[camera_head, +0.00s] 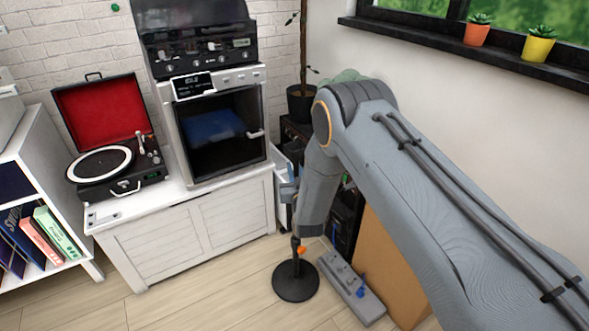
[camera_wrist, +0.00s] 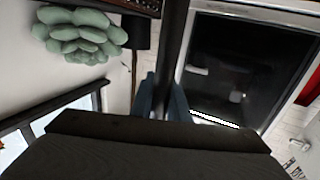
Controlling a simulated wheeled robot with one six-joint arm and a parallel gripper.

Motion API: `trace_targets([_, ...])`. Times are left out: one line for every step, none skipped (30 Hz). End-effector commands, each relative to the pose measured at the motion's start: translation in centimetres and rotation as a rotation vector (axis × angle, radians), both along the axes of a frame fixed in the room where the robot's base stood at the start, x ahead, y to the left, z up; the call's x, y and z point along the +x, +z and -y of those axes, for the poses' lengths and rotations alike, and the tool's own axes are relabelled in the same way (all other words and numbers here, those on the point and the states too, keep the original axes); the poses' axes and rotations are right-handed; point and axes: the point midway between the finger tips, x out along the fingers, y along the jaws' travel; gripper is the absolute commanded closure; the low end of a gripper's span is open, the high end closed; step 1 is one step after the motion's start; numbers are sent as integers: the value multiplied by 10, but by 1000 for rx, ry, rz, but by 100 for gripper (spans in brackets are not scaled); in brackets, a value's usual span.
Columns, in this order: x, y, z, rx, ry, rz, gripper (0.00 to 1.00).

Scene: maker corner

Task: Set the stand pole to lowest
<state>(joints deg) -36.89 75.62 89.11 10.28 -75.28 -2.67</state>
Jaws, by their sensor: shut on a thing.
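The stand has a round black base (camera_head: 295,284) on the wooden floor. A short dark piece of its pole (camera_head: 295,244) shows above the base, with an orange part (camera_head: 301,249) beside it. My arm hides the pole higher up. In the wrist view a dark upright pole (camera_wrist: 174,45) runs down between the two blue-grey fingers of my gripper (camera_wrist: 165,97), which is shut on it. In the head view the gripper is mostly hidden behind my forearm. The pole's top end is not visible.
A grey power strip (camera_head: 350,285) and a brown board (camera_head: 388,262) are right of the base. A white cabinet (camera_head: 185,232) with a turntable (camera_head: 105,165) and an open-fronted machine (camera_head: 222,130) stands left. A green succulent (camera_wrist: 85,35) shows in the wrist view. Floor in front is clear.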

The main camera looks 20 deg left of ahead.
Motion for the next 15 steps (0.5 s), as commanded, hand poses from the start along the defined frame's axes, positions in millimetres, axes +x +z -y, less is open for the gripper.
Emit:
trace_targets([-3,-8,1,-8,2,-13,100])
trace_targets([-3,-8,1,-8,2,-13,100])
trace_targets([-3,-8,1,-9,2,-13,100])
trace_targets([-3,-8,1,-9,2,-13,84])
trace_targets([-3,-8,1,-9,2,-13,78])
trace_targets([-3,-8,1,-8,1,-14,72])
trace_targets([-2,-7,1,-7,1,-12,67])
trace_targets([-2,-7,1,-7,1,-11,66])
trace_targets([-2,-6,1,-6,1,-10,66])
trace_targets([-2,-6,1,-6,1,-10,66])
trace_targets([-2,-6,1,-6,1,-9,66])
trace_targets([-2,-5,1,-5,1,-8,66])
trace_targets([-2,-5,1,-5,1,-8,66])
trace_targets([-1,-5,1,-5,1,-8,66])
trace_targets([-2,-4,1,-5,1,-8,66])
